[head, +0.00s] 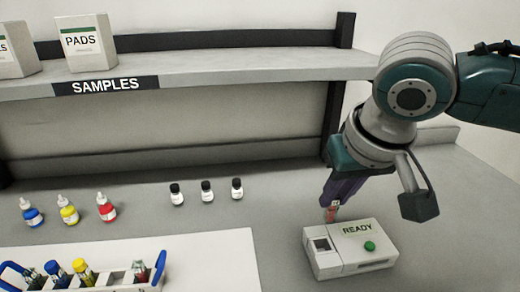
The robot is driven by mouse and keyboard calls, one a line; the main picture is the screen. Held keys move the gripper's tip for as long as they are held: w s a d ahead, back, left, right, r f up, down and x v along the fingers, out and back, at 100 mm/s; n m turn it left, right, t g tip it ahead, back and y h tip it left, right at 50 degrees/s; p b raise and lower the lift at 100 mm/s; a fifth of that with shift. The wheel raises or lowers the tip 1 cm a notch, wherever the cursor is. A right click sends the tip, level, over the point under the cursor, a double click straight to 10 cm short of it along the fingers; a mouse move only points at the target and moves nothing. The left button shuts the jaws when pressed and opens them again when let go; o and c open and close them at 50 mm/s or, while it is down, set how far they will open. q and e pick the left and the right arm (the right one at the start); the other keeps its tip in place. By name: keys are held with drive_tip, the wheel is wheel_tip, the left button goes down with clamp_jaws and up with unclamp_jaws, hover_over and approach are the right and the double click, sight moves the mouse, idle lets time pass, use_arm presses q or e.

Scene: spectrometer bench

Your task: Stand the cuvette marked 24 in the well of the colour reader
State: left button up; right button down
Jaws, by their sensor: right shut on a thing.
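The colour reader (345,262) is a white box at the lower right, with READY on its top, a green button and a dark square well (321,244) at its left end. My right gripper (333,203) is shut on a small cuvette (331,212) with red on it, just behind the reader's back edge. The cuvette looks roughly upright and outside the well. Its number is too small to read, and its upper part is hidden by the fingers. My left gripper is not in view.
A white rack (118,278) with blue handles holds several cuvettes at the lower left, on a white mat (222,262). Blue, yellow and red dropper bottles (107,208) and three dark-capped vials (206,192) stand behind. The SAMPLES shelf (230,68) overhangs the bench's back.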

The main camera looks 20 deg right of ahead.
sight(330, 222)
drive_tip(key=shift+a, duration=0.15)
drive_tip(key=shift+r+p, duration=0.2)
drive_tip(key=shift+p, duration=0.5)
wheel_tip(330, 222, down, 3)
drive_tip(key=shift+f+b, duration=0.1)
drive_tip(key=shift+b, duration=0.9)
drive_tip(key=shift+f+b, duration=0.45)
drive_tip(key=shift+f, duration=0.55)
drive_tip(key=shift+f, duration=0.4)
drive_tip(key=shift+f, duration=0.1)
drive_tip(key=shift+f+b, duration=0.55)
drive_tip(key=shift+f, duration=0.4)
drive_tip(key=shift+f, duration=0.3)
